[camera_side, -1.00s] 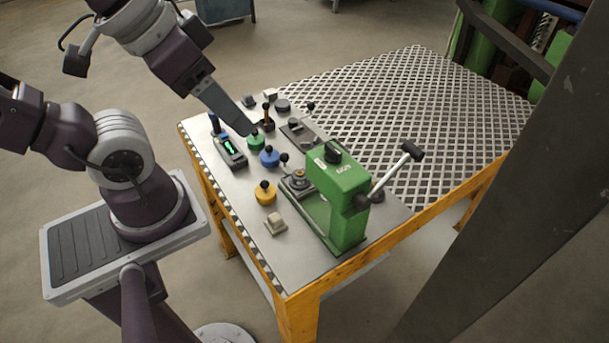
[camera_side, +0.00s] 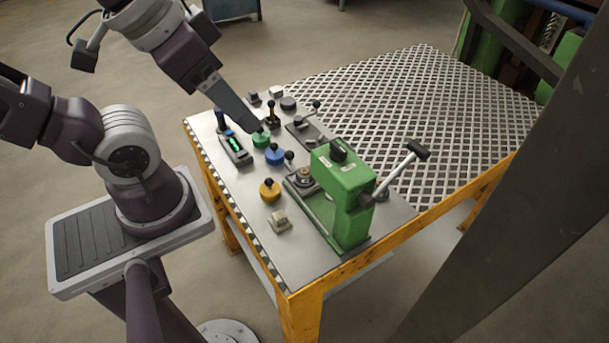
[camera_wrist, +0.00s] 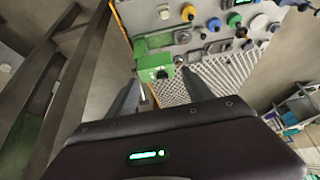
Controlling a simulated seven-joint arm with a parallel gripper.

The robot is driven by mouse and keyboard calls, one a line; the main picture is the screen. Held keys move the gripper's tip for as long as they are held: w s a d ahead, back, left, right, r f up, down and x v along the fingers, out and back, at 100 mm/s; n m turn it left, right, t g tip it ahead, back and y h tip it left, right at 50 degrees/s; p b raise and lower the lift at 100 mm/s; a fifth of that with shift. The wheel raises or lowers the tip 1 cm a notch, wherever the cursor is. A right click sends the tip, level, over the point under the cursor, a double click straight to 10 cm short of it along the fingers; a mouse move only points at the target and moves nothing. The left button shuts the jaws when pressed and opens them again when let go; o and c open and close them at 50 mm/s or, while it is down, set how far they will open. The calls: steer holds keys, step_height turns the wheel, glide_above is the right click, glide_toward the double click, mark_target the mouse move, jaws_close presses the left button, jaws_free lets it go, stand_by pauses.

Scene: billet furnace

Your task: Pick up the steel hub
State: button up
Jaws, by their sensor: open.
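A round metal part that looks like the steel hub (camera_side: 304,177) sits on the base plate of the green press, on its left side in the side view. It is small there, so I cannot be sure of its identity. My gripper (camera_side: 258,128) points down to the right, its tip close to the green knobbed piece (camera_side: 261,140), left of and behind the press. I cannot tell whether it touches that piece. My gripper (camera_wrist: 158,78) is open in the wrist view, and no held object shows between its fingers.
The green press (camera_side: 343,195) with its lever (camera_side: 402,169) stands on the table's front part. Blue (camera_side: 274,156) and yellow (camera_side: 269,192) knobbed pieces, a small block (camera_side: 279,222) and a device with a green display (camera_side: 236,148) stand nearby. The grating (camera_side: 410,120) behind is clear.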

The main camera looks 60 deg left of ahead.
steer(key=shift+o, duration=0.2)
step_height(320, 180, up, 6)
steer(key=w, duration=0.1)
steer(key=n+g, duration=0.5)
steer(key=n, duration=0.2)
glide_above(304, 170)
steer(key=s, duration=0.1)
step_height(304, 170, down, 24)
steer(key=shift+t+y, duration=0.3)
steer(key=shift+y, duration=0.1)
steer(key=f, duration=0.9)
steer(key=w+f, duration=0.1)
steer(key=f, duration=0.4)
steer(key=shift+f, duration=0.1)
jaws_close()
